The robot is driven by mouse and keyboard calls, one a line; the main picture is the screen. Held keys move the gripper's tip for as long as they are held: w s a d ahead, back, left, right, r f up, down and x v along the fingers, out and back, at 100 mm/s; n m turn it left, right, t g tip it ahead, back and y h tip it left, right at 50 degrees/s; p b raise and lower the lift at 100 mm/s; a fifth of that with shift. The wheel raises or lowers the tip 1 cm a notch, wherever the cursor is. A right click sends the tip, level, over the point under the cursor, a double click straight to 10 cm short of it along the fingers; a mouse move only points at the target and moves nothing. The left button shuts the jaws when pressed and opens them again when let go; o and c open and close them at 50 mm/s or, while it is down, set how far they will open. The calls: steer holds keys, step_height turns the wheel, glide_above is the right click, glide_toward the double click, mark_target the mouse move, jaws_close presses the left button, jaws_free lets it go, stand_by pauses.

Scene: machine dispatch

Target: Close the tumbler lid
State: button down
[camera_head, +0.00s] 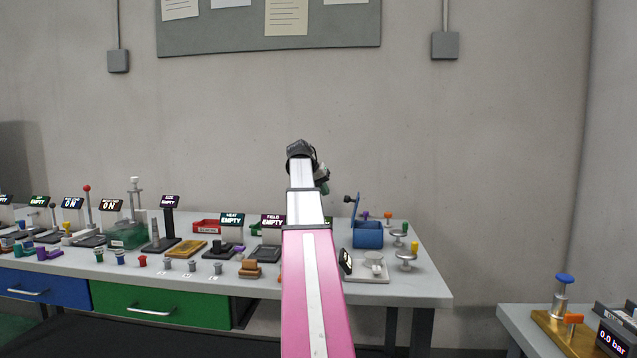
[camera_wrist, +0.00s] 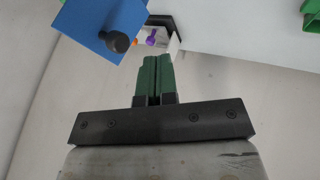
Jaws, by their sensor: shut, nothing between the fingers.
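The tumbler is a blue box (camera_head: 368,239) near the right end of the long bench. Its blue lid (camera_head: 355,208) stands up, open, at the box's left side, with a black knob (camera_head: 348,198) sticking out to the left. In the wrist view the blue lid (camera_wrist: 88,22) and its black knob (camera_wrist: 117,41) show at the upper left, beside my fingertips and apart from them. My gripper (camera_wrist: 157,60) has green fingers, shut together with nothing between them. In the head view my gripper (camera_head: 323,187) is raised above the bench, left of the lid, partly hidden by my wrist.
A grey scale-like tray (camera_head: 370,274) stands in front of the blue box. Metal knobbed pieces (camera_head: 405,256) stand to its right. A purple piece (camera_wrist: 151,40) shows beyond my fingertips. Signs (camera_head: 232,219) and several small parts crowd the bench at left. The air around the lid looks clear.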

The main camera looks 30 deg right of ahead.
steer(key=shift+s+d+f, duration=0.4)
steer(key=shift+s+d, duration=0.05)
steer(key=shift+d, duration=0.3)
steer(key=shift+s+d+f, duration=0.35)
steer(key=shift+s+d, duration=0.1)
steer(key=shift+d, duration=0.25)
steer(key=shift+s+d+f, duration=0.4)
steer(key=shift+s+d, duration=0.05)
steer(key=shift+d, duration=0.3)
